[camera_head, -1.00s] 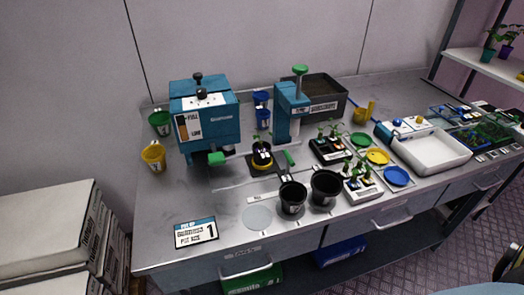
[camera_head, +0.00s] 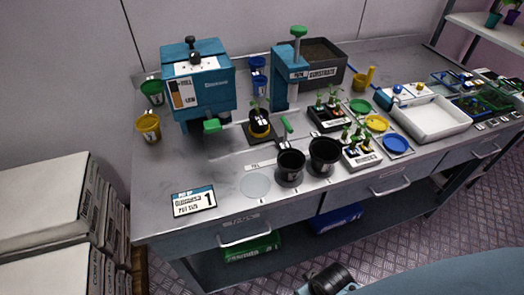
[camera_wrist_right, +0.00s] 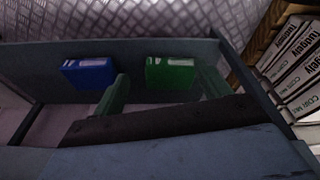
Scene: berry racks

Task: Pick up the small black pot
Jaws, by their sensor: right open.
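Two black pots stand side by side at the front of the metal bench in the head view. The left pot (camera_head: 290,170) looks slightly smaller than the right pot (camera_head: 324,160). Both are upright, with nothing touching them. Part of my right arm shows at the bottom of the head view, well below the bench top; its fingertips are not clear there. In the right wrist view my right gripper (camera_wrist_right: 163,92) has its two fingers wide apart and nothing between them. No pot shows in that view. My left gripper is not in view.
A label card (camera_head: 194,200) and a pale disc (camera_head: 255,186) lie left of the pots. A potted plant (camera_head: 259,125) stands behind; seedling trays (camera_head: 362,154) stand to the right. Green (camera_wrist_right: 170,74) and blue (camera_wrist_right: 90,72) boxes sit on the shelf below the bench top.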

